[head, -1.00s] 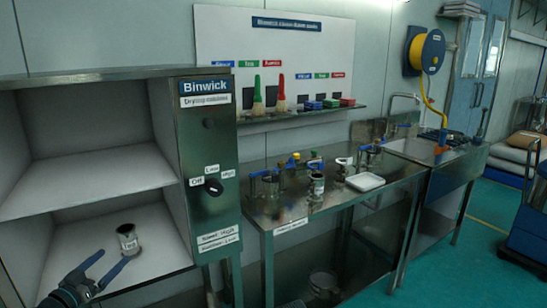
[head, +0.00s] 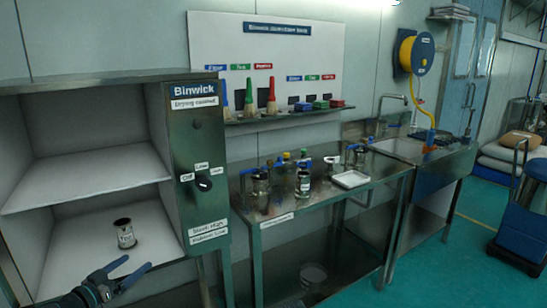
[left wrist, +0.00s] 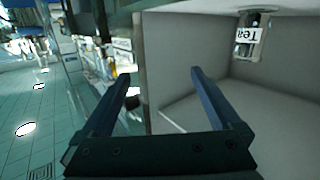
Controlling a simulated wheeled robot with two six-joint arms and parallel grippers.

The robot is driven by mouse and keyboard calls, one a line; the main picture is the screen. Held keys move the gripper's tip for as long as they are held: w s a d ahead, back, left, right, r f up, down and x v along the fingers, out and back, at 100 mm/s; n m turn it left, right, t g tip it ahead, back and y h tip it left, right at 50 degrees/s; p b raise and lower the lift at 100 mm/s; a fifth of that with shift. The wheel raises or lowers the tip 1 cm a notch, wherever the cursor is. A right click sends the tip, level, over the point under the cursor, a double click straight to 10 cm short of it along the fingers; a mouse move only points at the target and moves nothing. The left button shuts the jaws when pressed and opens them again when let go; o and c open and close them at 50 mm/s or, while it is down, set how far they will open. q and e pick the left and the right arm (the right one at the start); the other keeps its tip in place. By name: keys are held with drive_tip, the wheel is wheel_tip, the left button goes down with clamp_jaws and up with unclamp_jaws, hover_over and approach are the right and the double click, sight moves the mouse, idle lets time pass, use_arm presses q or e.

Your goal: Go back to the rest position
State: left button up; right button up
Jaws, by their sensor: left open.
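My left gripper (head: 127,276) is at the lower left in the head view, open and empty, in front of the drying cabinet (head: 200,135). Its two blue fingers also show spread in the left wrist view (left wrist: 165,85). A metal canister (head: 125,233) with a white label stands upright on the cabinet's lower shelf, apart from the fingers. In the left wrist view the canister (left wrist: 249,35) appears upside down at the upper right, its label reading "Tea". My right gripper is not in view.
A steel bench (head: 295,208) right of the cabinet holds several canisters and a white tray (head: 350,179). A sink (head: 400,148) stands beyond it. A blue cart (head: 524,225) is at the far right. The green floor (head: 450,265) in front is open.

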use_arm(q)
drive_tip(key=s+d+f+m+g+h+p, duration=0.15)
drive_tip(key=d+g+p, duration=0.3)
drive_tip(key=d, duration=0.75)
drive_tip(key=s+d+f+m+g+h+p, duration=0.15)
drive_tip(key=d+g+p, duration=0.3)
drive_tip(key=d, duration=0.75)
drive_tip(key=s+d+r+n+g+y+p, duration=0.1)
drive_tip(key=s+d+g+y+p, duration=0.2)
drive_tip(key=s, duration=0.4)
drive_tip(key=s+d+r+n+g+y+p, duration=0.1)
drive_tip(key=s+d+g+y+p, duration=0.3)
drive_tip(key=s+d+y+p, duration=0.2)
drive_tip(key=shift+s+n+y, duration=0.3)
drive_tip(key=shift+s+y, duration=0.3)
drive_tip(key=shift+s, duration=0.05)
